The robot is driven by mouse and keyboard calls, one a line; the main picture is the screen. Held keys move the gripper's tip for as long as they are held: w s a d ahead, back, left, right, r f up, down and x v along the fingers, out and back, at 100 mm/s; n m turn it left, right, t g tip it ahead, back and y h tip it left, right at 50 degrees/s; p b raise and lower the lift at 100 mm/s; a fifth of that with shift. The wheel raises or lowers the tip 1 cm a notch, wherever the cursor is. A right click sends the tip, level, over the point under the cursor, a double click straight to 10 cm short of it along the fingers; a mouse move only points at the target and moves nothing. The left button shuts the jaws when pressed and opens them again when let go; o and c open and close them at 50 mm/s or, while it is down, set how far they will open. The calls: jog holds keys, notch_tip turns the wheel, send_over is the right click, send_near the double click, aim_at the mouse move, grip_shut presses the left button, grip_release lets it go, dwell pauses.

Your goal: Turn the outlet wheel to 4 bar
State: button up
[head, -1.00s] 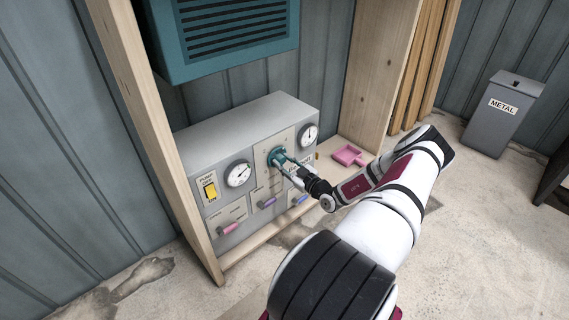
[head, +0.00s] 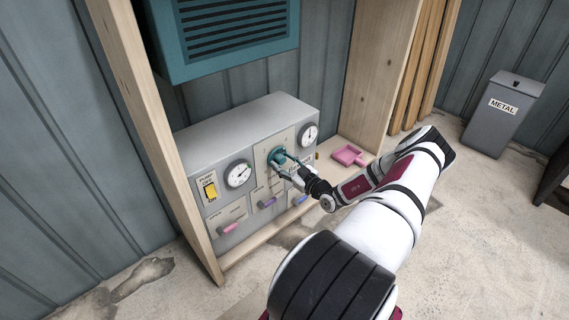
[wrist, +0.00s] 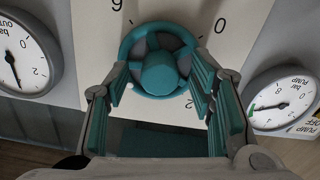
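The teal outlet wheel (wrist: 158,62) is on the panel front, round with spokes and a central hub. It also shows in the head view (head: 277,156), partly behind my gripper (head: 287,163). In the wrist view my gripper (wrist: 160,72) has its two teal-padded fingers apart, one at each side of the wheel's lower part. I cannot tell whether the pads touch the rim. The outlet gauge (wrist: 15,62), upside down in the wrist view, has its needle past the 2; the number at its tip is not readable. It is also in the head view (head: 308,135).
The pump gauge (head: 238,173) and yellow pump switch (head: 211,190) are left of the wheel. Several coloured handles, one pink (head: 229,229), sit below. Wooden posts (head: 378,75) flank the panel. A pink tray (head: 348,155) lies to its right.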

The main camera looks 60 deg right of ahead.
jog(key=v, duration=1.2)
dwell(0.5)
